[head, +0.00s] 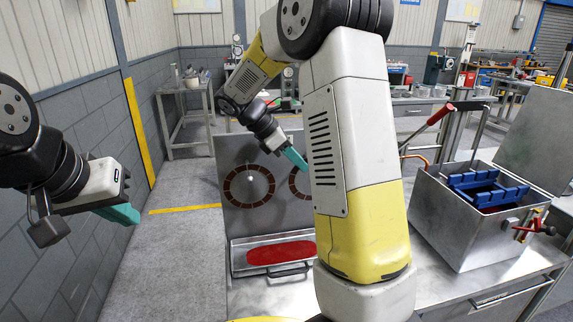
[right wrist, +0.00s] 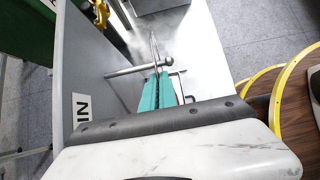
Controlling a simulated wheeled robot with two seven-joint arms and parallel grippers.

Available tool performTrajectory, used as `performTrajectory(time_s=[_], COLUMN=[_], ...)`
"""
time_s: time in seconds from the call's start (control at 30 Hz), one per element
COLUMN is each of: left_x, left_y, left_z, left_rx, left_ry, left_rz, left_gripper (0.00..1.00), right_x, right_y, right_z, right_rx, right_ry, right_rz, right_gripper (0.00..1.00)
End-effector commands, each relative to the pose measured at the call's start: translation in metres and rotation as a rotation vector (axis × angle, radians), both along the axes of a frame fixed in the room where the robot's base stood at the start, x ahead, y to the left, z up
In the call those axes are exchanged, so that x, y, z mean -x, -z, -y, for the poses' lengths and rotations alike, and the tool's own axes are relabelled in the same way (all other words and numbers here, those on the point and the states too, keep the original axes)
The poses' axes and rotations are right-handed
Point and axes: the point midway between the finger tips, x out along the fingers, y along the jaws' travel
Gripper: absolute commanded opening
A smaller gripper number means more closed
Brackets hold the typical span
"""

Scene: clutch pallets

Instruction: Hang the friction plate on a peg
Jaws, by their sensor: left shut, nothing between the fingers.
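A grey upright board (head: 232,215) shows a brown segmented ring (head: 228,190) with a pale peg tip (head: 250,178) inside it. A second brown ring (head: 293,184) at its right is mostly hidden by my right arm. My right gripper (head: 296,158) is at the top of this second ring. In the right wrist view its teal fingers (right wrist: 157,90) are closed on a thin piece seen edge-on, which looks like the friction plate (right wrist: 154,48). A metal peg (right wrist: 128,70) sticks out from the board beside it; whether the plate is around the peg I cannot tell. My left gripper (head: 122,213) is shut and empty at left.
A tray with a red lining (head: 281,253) and a handle lies at the foot of the board. A metal box (head: 455,225) with blue racks (head: 485,188) and an open lid stands on the bench at right. The floor at left is clear.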

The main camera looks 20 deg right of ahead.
Motion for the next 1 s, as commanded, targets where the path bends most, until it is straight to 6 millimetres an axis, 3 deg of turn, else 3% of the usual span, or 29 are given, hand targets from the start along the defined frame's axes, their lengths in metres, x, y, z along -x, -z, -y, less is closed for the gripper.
performTrajectory(time_s=[0.23,0.9,1.0], left_x=[0.0,0.0,0.0], left_y=[0.0,0.0,0.0], left_z=[0.0,0.0,0.0], left_rx=[0.0,0.0,0.0], left_ry=[0.0,0.0,0.0], left_rz=[0.0,0.0,0.0], left_gripper=[0.0,0.0,0.0], right_x=[-0.015,-0.014,-0.014], right_y=[0.0,0.013,0.013], right_z=[0.001,0.001,0.001], right_rx=[0.0,0.0,0.0], right_ry=[0.001,0.001,0.0], right_rz=[0.0,0.001,0.0], right_gripper=[0.0,0.0,0.2])
